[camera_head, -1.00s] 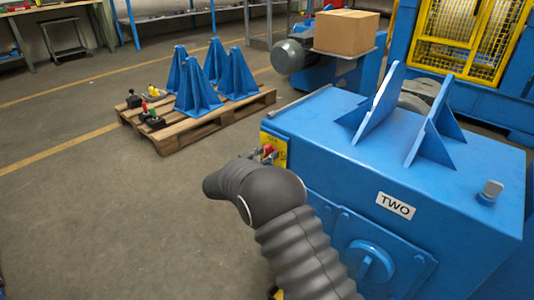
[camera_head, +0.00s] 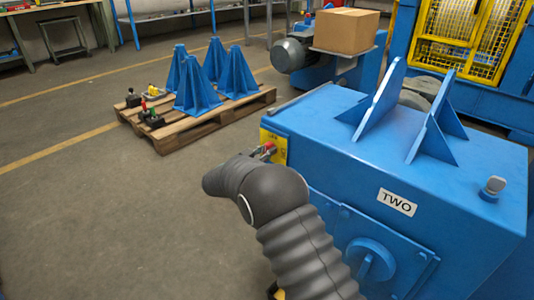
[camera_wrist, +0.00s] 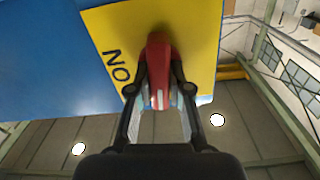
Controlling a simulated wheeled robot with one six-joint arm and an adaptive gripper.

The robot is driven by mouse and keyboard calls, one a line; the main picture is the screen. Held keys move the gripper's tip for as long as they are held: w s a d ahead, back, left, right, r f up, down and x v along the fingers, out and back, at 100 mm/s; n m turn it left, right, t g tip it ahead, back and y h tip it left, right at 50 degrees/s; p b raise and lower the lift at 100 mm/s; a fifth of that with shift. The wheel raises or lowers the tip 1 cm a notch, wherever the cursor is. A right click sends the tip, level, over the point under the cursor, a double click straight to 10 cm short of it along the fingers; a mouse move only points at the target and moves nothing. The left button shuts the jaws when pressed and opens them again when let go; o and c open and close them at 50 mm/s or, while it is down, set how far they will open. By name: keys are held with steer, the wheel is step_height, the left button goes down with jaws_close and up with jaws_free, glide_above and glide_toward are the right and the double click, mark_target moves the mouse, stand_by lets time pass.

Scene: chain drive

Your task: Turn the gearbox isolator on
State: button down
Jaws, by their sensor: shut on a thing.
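The isolator has a red handle (camera_wrist: 160,60) on a yellow plate (camera_wrist: 205,30), fixed to the side of the blue gearbox (camera_head: 320,130) labelled "TWO". In the wrist view, my gripper (camera_wrist: 160,100) has one dark finger on each side of the handle and is shut on it. The handle lies lengthwise between the fingers, beside black lettering that appears to be "ON" turned over. In the head view, the handle (camera_head: 269,148) and plate (camera_head: 272,140) show only in part behind my wrist. The exact switch position cannot be told.
Two blue upright fins (camera_head: 375,105) and a small cap (camera_head: 493,187) stand on the gearbox top. A wooden pallet (camera_head: 165,140) with blue brackets lies back left. A cardboard box (camera_head: 346,32) sits on a machine behind. The floor at left is clear.

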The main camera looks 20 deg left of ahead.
steer(key=m+b, duration=0.4)
steer(key=shift+d+f+b, duration=0.1)
steer(key=shift+f+b, duration=0.2)
steer(key=m+b, duration=0.4)
steer(key=m, duration=0.1)
steer(key=shift+s+d, duration=0.1)
steer(key=m+b, duration=0.1)
steer(key=m, duration=0.2)
steer(key=shift+d+m, duration=0.1)
steer(key=shift+m, duration=2.1)
steer(key=shift+f, duration=0.1)
steer(key=c, duration=1.1)
jaws_free()
